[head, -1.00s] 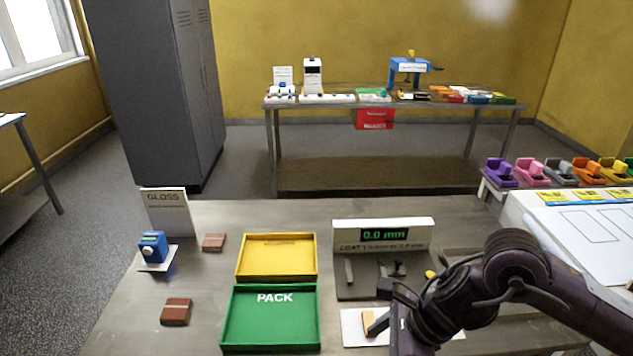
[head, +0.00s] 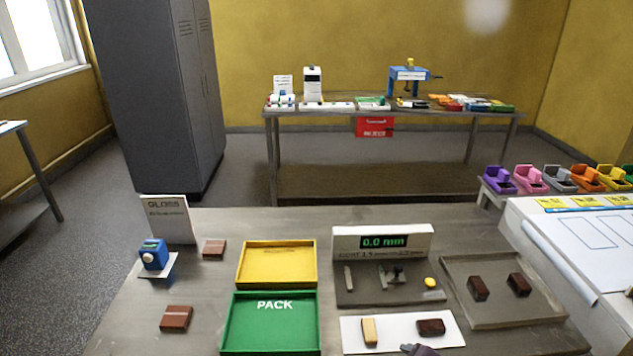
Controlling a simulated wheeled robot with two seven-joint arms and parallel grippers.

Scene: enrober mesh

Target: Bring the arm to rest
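Only a small dark tip of my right gripper (head: 418,350) shows, at the bottom edge of the head view. It is just below the white mat, and I cannot see whether its fingers are open or shut. On the white mat (head: 398,346) lie a tan block (head: 369,332) and a dark brown block (head: 431,327), apart from each other. My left gripper is not in view.
The gauge (head: 383,242) reads 0.0 mm. A grey tray (head: 540,311) at the right holds two dark brown blocks. The yellow tray (head: 277,264) and green PACK tray (head: 270,325) look empty. Two brown blocks lie left, near the blue device (head: 153,254).

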